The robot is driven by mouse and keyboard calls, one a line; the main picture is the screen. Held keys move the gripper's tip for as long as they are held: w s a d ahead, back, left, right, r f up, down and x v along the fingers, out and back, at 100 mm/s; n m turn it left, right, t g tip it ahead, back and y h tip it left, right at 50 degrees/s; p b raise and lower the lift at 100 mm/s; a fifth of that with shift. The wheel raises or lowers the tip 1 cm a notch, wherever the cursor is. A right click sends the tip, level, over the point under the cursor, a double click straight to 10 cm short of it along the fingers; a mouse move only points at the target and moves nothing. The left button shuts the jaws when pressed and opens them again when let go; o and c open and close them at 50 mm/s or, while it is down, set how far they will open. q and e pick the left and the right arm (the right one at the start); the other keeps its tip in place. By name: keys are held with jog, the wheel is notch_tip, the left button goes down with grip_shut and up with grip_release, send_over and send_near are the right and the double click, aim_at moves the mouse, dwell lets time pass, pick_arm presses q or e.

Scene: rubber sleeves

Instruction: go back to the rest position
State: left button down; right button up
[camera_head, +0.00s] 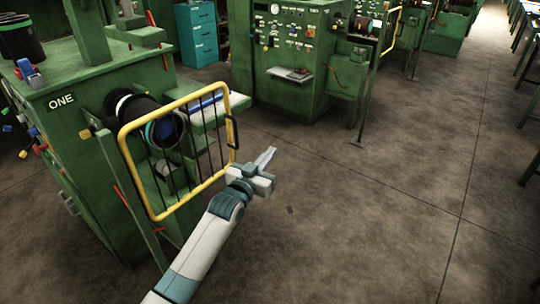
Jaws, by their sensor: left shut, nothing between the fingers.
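My left gripper (265,158) is at the end of my white and teal arm, which comes in from the bottom left of the middle. Its fingers are together with nothing between them. It is just right of a yellow-framed gate (181,207) with dark bars, in front of the green machine marked ONE (62,102). In the picture it lies close to the gate's dark handle (232,132); I cannot tell whether they touch. My right gripper is not in view.
A black roller with coloured rings (150,125) shows behind the gate. A black bin (20,38) stands on the machine. Another green machine (290,85) stands behind, with a teal cabinet (196,35) at the back. The floor (370,220) to the right is clear.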

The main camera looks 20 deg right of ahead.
pick_arm(q)
jog(key=shift+f, duration=0.15)
